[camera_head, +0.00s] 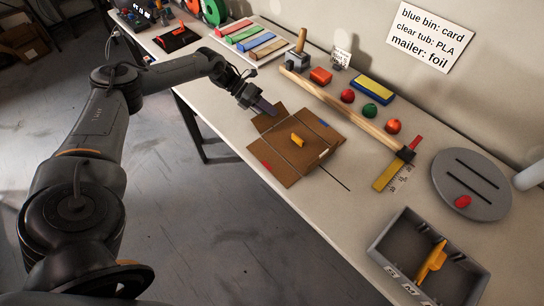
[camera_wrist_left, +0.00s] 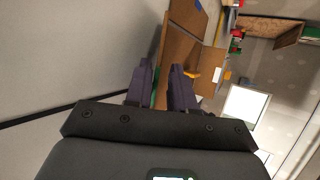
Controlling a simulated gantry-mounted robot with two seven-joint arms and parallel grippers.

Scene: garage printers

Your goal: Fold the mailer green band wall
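The brown cardboard mailer (camera_head: 290,158) lies unfolded on the workbench, with a small yellow piece (camera_head: 297,140) on its middle panel. A red band (camera_head: 266,163) marks its near-left panel and a blue mark (camera_head: 323,123) its far-right panel. My left gripper (camera_head: 266,110) is at the mailer's upper-left flap (camera_head: 268,121) and covers part of it. In the left wrist view my left gripper (camera_wrist_left: 162,78) shows a gap between its fingers. A bit of green (camera_wrist_left: 154,96) shows in that gap; most of the green-banded wall is hidden. My right gripper is out of view.
A long wooden-handled tool (camera_head: 340,103) lies just behind the mailer, with a yellow square (camera_head: 386,176) at its right. A grey sorting tray (camera_head: 385,253) and round grey plate (camera_head: 447,188) stand right. Colour bars (camera_head: 250,38) lie at the back left.

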